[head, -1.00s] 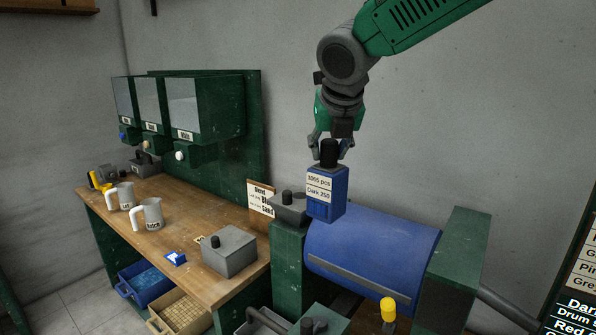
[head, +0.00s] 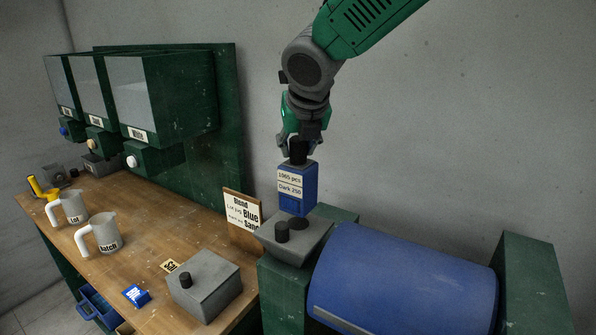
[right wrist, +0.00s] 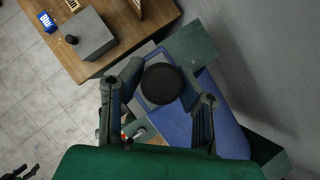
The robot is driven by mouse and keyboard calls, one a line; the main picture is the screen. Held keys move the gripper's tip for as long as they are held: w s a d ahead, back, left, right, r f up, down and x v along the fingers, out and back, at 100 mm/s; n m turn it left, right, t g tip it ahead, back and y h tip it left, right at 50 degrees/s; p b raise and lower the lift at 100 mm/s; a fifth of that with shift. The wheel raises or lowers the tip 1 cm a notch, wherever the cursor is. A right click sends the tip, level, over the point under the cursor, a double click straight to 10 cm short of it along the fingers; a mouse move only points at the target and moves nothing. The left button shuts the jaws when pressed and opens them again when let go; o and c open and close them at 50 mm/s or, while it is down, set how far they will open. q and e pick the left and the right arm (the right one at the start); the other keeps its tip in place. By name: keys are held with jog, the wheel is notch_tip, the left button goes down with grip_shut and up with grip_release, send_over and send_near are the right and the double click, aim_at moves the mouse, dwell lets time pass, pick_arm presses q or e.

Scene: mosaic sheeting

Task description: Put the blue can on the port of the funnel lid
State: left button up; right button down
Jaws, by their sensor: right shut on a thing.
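In the right wrist view the cap (right wrist: 162,83) sits between the fingers of this gripper. The grey funnel lid (head: 300,250) is directly below the can, on a green stand. It has a black knob, and a dark round port (head: 299,223) shows just under the can's bottom. I cannot tell whether can and port touch.
A blue drum (head: 405,280) lies right of the lid. A sign (head: 242,211) stands just left of it. Green dispensers (head: 150,100) hang behind the bench.

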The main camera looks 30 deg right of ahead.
aim_at(298, 166)
jog(key=f, duration=0.3)
jog(key=shift+w+a+f, duration=0.1)
jog(key=shift+w+a, duration=0.1)
jog(key=shift+w, duration=0.1)
jog(key=shift+s+d+f, duration=0.1)
jog(key=shift+f, duration=0.4)
jog(key=shift+d, duration=0.2)
jog(key=c, duration=1.2)
grip_release()
jog(key=shift+d+f, duration=0.1)
